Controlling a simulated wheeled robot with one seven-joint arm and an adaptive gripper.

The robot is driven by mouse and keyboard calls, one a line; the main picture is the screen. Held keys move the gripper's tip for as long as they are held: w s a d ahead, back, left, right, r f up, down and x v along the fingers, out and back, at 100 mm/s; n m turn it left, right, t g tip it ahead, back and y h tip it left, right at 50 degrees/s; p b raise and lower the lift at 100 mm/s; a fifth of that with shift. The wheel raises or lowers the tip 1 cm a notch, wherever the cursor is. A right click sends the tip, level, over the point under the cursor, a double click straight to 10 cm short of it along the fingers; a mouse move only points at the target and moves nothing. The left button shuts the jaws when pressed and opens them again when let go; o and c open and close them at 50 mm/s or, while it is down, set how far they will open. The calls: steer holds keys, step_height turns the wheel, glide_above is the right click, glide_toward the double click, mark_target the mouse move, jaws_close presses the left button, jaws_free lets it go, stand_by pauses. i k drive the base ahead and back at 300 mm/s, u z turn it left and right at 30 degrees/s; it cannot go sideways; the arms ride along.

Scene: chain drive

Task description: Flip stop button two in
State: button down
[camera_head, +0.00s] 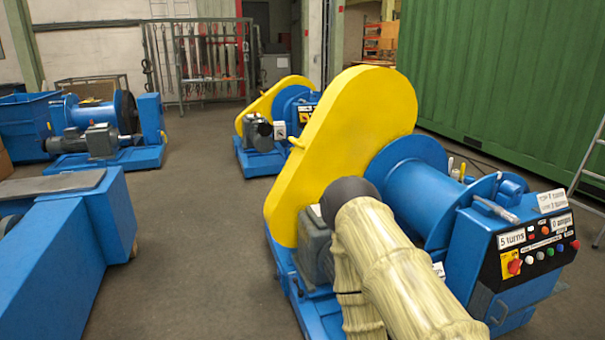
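A blue winch machine stands at the right with a slanted control panel (535,252) on its near right end. The panel has a "5 turns" display (511,239), a "0 amps" display (562,223), and a red rotary switch (514,267) on a yellow plate. A row of small white, blue, green and red buttons (550,251) runs along it. Which one is stop button two cannot be read. A white lettered plate (552,201) sits on top. My cream-sleeved arm crosses in front of the machine, left of the panel. My gripper's fingers are not visible.
A yellow chain guard (345,130) and blue drum (425,205) stand beside my arm. Another winch (270,125) is behind, and blue machinery (60,250) is at left. A ladder (590,175) and green container (500,80) are at right. The middle floor is clear.

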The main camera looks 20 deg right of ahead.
mark_target(576, 244)
steer(key=i, duration=0.25)
steer(key=z, duration=2.05)
steer(key=i, duration=2)
steer(key=u, duration=0.25)
